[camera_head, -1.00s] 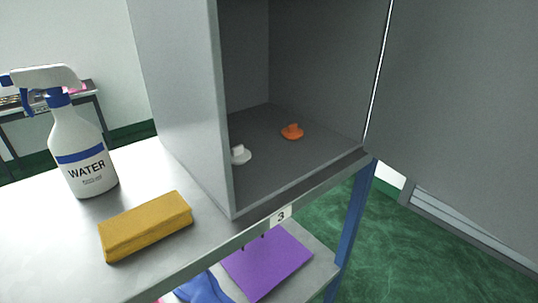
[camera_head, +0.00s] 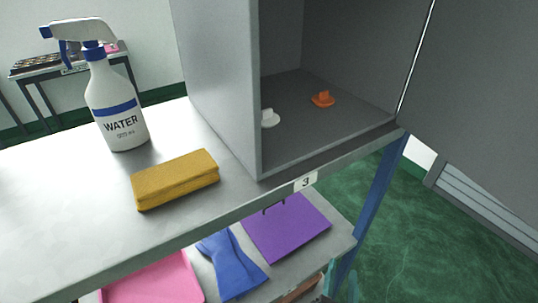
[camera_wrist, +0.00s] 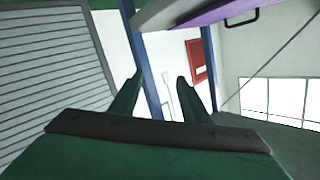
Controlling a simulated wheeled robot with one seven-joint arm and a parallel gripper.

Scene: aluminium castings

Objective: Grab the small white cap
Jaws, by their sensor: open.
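The small white cap (camera_head: 270,118) lies on the floor of the open grey cabinet (camera_head: 325,140), near its left wall in the head view. The wall's front edge stands close to the cap's left side. An orange cap (camera_head: 323,99) lies further right and a little deeper inside. My gripper (camera_wrist: 155,80) shows only in the wrist view, with its two dark green fingers apart and nothing between them. It faces a blue table leg, a white wall and the underside of a shelf. The white cap is not in the wrist view.
A water spray bottle (camera_head: 118,110) and a yellow sponge (camera_head: 176,180) stand left of the cabinet on the metal table (camera_head: 60,220). The cabinet door (camera_head: 480,100) hangs open at the right.

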